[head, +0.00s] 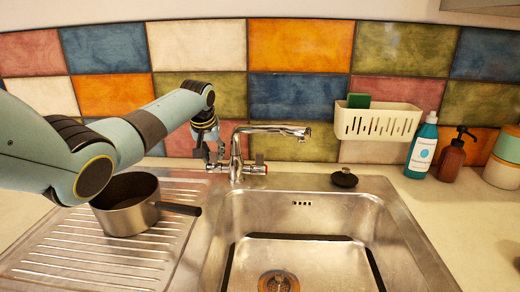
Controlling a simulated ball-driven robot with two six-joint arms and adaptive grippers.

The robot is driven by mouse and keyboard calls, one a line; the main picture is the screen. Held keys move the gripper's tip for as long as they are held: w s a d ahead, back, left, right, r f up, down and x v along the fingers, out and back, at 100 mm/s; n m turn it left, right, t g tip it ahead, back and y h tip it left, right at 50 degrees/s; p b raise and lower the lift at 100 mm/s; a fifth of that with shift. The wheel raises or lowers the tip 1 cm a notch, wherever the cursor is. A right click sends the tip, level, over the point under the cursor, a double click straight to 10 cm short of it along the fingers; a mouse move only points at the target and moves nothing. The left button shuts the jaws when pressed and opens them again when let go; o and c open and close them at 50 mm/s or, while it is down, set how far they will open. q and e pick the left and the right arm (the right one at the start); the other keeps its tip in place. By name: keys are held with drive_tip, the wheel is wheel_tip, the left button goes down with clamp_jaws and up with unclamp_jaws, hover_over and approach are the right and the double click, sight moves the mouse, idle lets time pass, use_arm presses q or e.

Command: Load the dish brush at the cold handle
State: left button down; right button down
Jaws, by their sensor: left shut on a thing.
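The chrome mixer tap (236,160) stands behind the sink, its spout reaching right. Its right handle (257,166) carries a red mark. The left handle (217,166), on the cold side, is partly hidden by my left gripper (209,153). That gripper points down at this handle and is shut, seemingly on it; the fingers are small and dark, so the exact contact is hard to see. I see no dish brush in the head view. My right gripper is not in view.
A steel saucepan (127,218) with a dark handle stands on the drainboard (95,255), below my left arm. The sink (300,225) is empty. A black plug (344,179) lies behind it. A cream caddy (376,124) holds a green sponge (358,101). Bottles (422,150) stand right.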

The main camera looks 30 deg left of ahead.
use_arm(q)
drive_tip(key=p, duration=0.1)
drive_tip(key=t+p, duration=0.1)
drive_tip(key=shift+s+d+r+y+p, duration=0.2)
drive_tip(key=shift+s+d+y+p, duration=0.1)
drive_tip(key=shift+s, duration=0.1)
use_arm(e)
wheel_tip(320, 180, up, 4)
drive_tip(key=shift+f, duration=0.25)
use_arm(q)
drive_tip(key=shift+s+f+t+y+p, duration=0.2)
drive_tip(key=shift+t+y+p, duration=0.25)
drive_tip(key=shift+t, duration=0.35)
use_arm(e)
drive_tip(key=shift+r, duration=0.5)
use_arm(q)
drive_tip(key=shift+f, duration=0.1)
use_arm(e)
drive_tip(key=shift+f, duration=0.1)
use_arm(q)
drive_tip(key=c, duration=1.1)
unclamp_jaws()
drive_tip(key=v, duration=1.2)
